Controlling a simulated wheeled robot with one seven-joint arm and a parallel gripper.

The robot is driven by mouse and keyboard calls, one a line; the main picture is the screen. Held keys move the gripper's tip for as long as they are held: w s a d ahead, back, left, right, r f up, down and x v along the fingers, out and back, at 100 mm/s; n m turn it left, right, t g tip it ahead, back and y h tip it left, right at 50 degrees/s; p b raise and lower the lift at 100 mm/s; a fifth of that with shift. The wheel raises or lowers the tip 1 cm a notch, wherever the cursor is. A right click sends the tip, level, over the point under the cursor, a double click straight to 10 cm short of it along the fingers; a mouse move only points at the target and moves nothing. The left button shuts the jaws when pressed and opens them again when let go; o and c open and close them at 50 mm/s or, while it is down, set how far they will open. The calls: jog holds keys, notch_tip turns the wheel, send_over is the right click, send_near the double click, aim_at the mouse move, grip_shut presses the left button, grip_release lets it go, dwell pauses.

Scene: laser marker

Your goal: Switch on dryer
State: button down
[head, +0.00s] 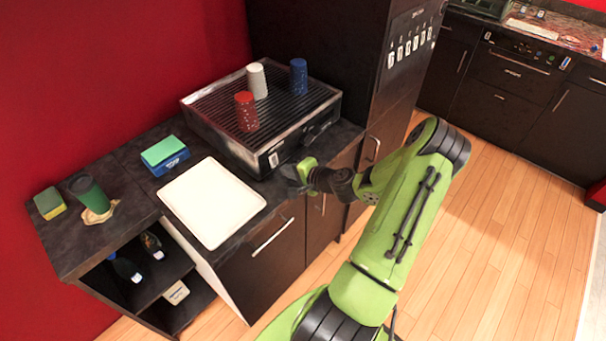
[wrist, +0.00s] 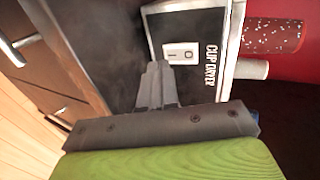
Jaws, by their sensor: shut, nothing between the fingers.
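The cup dryer (head: 200,117) is a dark ribbed rack with a metal frame, standing on the counter against the red wall. In the wrist view its front panel carries a white rocker switch (wrist: 180,54) beside the label "CUP DRYER" (wrist: 212,64). In the head view the switch shows small on the front (head: 273,159). My gripper (wrist: 155,68) is shut and empty, its fingertips just short of the switch in the picture; I cannot tell if they touch the panel. In the head view the gripper (head: 290,178) is at the dryer's front, partly hiding it.
A red cup (head: 246,112), a white cup (head: 257,81) and a blue cup (head: 298,77) stand on the dryer. A white tray (head: 212,203) lies left of my gripper. A sponge box (head: 165,156) and a green cup (head: 89,194) are further left. A tall dark cabinet stands right.

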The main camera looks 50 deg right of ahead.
aim_at(275, 161)
jog(key=shift+w+f, duration=0.1)
jog(key=shift+w, duration=1.15)
jog(key=shift+f, duration=0.1)
jog(key=shift+w+a+f+t+b, duration=0.1)
jog(key=shift+w+f+t+b, duration=0.2)
jog(key=shift+b, duration=0.85)
jog(key=shift+s+r+p, duration=0.1)
jog(key=shift+r+p, duration=0.85)
jog(key=shift+r, duration=0.2)
jog(key=shift+s+f, duration=0.1)
